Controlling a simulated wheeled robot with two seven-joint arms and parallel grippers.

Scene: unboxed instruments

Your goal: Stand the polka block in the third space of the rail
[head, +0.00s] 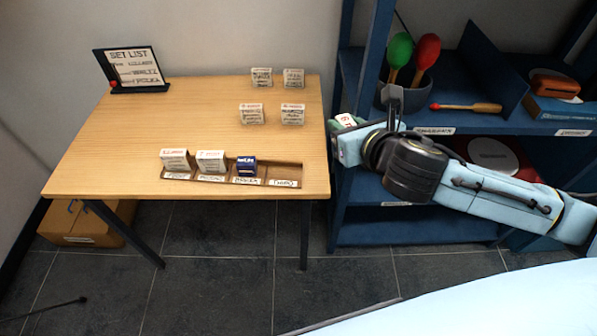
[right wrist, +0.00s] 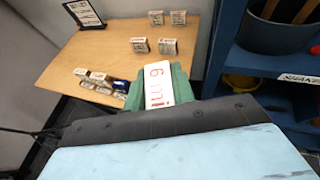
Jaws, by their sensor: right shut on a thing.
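My right gripper (head: 346,124) is shut on a white block with red lettering (right wrist: 158,86), which looks like "6 mi"; whether it is the polka block I cannot read. It is held just off the table's right edge, in front of the shelf. The wooden rail (head: 270,173) lies along the table's front edge. Its left two spaces hold white blocks (head: 175,160) (head: 211,161). A dark blue block (head: 246,166) stands in the space right of them. The rightmost space is empty; its label (head: 283,183) seems to read "THIRD". My left gripper is out of view.
Several white lettered blocks (head: 252,114) stand at the table's back right. A set list sign (head: 133,70) at the back left names lullaby, waltz and polka. A blue shelf (head: 400,227) with maracas (head: 428,50) stands close right of the table. The table's middle is clear.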

